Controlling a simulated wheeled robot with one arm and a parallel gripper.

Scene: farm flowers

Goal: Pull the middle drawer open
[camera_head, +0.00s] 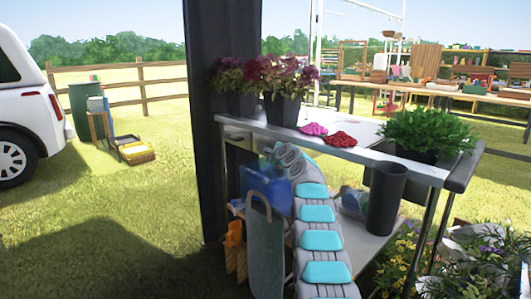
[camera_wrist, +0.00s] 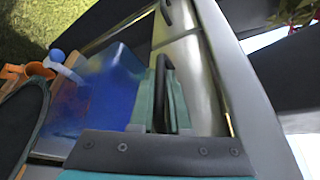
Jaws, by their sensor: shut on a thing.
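A metal-topped work table (camera_head: 262,128) has a row of pale metal drawers under its top. In the wrist view, one drawer front (camera_wrist: 203,85) fills the middle and carries a dark bar handle (camera_wrist: 162,62). My gripper (camera_wrist: 165,98) has its teal fingers on either side of this handle and is shut on it. A neighbouring drawer front (camera_wrist: 182,22) with its own dark handle (camera_wrist: 167,12) shows at the top. In the head view, my arm hides the gripper and the held handle. I cannot tell whether the held drawer stands slightly open.
A blue container (camera_wrist: 105,90) stands on the lower shelf beside the gripper, also seen in the head view (camera_head: 266,187). Potted flowers (camera_head: 283,93), pink gloves (camera_head: 313,129) and a leafy planter (camera_head: 428,133) are on the tabletop. A dark post (camera_head: 222,60) rises at the table's left. Grass lies open left.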

